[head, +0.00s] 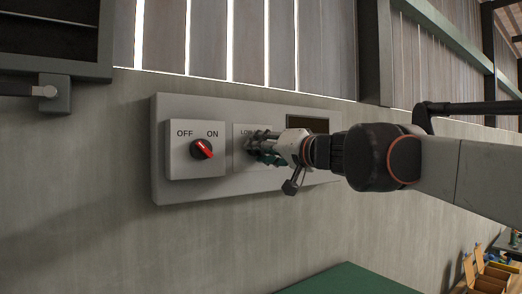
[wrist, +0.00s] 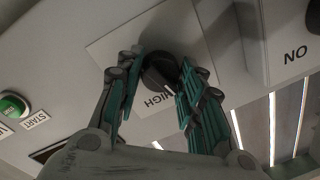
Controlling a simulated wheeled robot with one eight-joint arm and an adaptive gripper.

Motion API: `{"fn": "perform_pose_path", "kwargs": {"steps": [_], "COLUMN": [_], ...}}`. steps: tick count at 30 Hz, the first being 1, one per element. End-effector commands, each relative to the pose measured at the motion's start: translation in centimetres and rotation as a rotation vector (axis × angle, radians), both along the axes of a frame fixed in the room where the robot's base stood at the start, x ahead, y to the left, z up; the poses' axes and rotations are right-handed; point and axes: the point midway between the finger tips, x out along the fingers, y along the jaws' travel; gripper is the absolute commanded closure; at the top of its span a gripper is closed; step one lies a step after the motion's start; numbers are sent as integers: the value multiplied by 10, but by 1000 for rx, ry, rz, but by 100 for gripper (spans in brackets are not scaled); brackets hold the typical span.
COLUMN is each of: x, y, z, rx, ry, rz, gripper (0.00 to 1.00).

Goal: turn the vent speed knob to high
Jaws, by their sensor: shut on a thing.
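The vent speed knob (wrist: 160,71) is round and black, on a light square plate of the wall panel. A "HIGH" label is printed beside it in the wrist view. My gripper (wrist: 155,82) has its teal-padded fingers on both sides of the knob and is shut on it. In the head view my gripper (head: 262,147) reaches the panel from the right, over the plate with the "LOW" label, and hides the knob. I cannot tell clearly which way the knob points.
The grey wall panel (head: 165,190) also carries an OFF/ON switch with a red pointer (head: 202,149), left of my gripper. A dark display (head: 307,124) is at the panel's upper right. A green START button (wrist: 12,105) shows in the wrist view. A green surface (head: 345,280) lies below.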

Motion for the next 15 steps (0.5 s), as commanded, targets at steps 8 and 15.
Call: {"fn": "perform_pose_path", "kwargs": {"steps": [8, 15], "x": [0, 0], "y": [0, 0], "z": [-1, -2], "rx": [216, 398], "ry": [145, 269], "rz": [0, 0], "gripper": [89, 89]}}
